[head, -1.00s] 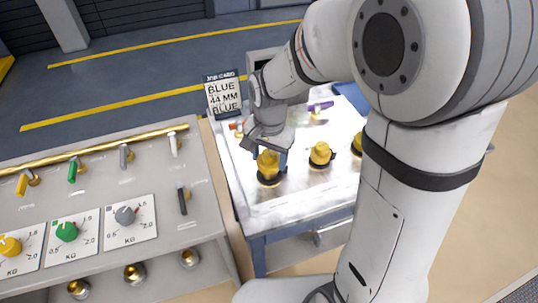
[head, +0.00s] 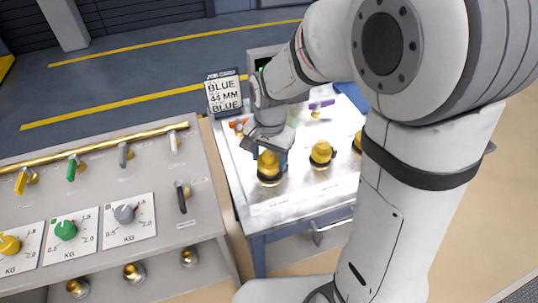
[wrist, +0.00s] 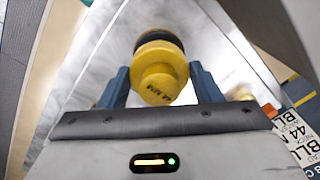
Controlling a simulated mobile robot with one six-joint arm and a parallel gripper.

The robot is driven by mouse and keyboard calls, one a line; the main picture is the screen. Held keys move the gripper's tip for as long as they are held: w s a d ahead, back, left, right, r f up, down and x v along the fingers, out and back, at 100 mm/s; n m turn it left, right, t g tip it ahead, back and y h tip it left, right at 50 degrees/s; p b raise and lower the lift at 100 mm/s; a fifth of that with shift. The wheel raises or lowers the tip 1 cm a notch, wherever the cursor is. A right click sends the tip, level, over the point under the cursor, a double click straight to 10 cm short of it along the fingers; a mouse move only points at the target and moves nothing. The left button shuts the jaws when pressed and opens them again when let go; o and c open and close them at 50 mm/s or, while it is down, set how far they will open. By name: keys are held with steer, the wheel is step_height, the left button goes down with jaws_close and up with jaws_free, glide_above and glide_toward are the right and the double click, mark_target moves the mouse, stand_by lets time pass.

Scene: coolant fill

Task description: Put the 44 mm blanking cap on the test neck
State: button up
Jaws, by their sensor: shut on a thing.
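My gripper (head: 270,155) is low over the steel bench, its two blue fingers on either side of a yellow cap (head: 267,168). In the wrist view, the gripper (wrist: 160,88) is shut on this yellow cap (wrist: 158,76), which has markings on its round face that look like 44 MM, and a dark ring behind it. In the head view the cap sits at a black ring on the bench; I cannot tell whether it is lifted. Two more yellow caps, one in the middle (head: 321,153) and one partly hidden by my arm (head: 358,141), stand to the right. I cannot pick out the test neck.
A job card (head: 224,95) reading BLUE, 44 MM, BLUE stands behind the bench (head: 285,207). An orange-red handle (head: 238,123) and a purple handle (head: 321,104) are at the bench's back. A grey panel (head: 100,185) with valves and dials stands left.

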mark_target(270, 154)
steer(key=shift+f+b, duration=0.65)
steer(key=shift+f, duration=0.3)
steer(key=o, duration=1)
steer(key=shift+r, duration=0.1)
step_height(270, 154, up, 8)
steer(key=shift+f, duration=0.1)
steer(key=shift+d, duration=0.15)
steer(key=s+d+n+t, duration=0.1)
steer(key=s+d+n, duration=0.1)
steer(key=s+d, duration=0.1)
steer(key=s+d+r+n+t, duration=0.1)
steer(key=s+d+n, duration=0.1)
steer(key=s+d, duration=0.2)
steer(key=s+d+r+n, duration=0.1)
steer(key=s+d, duration=0.3)
steer(key=s, duration=0.1)
steer(key=shift+s+d+r+n+t, duration=0.2)
steer(key=shift+d+n+t, duration=0.05)
steer(key=shift+n+t, duration=0.15)
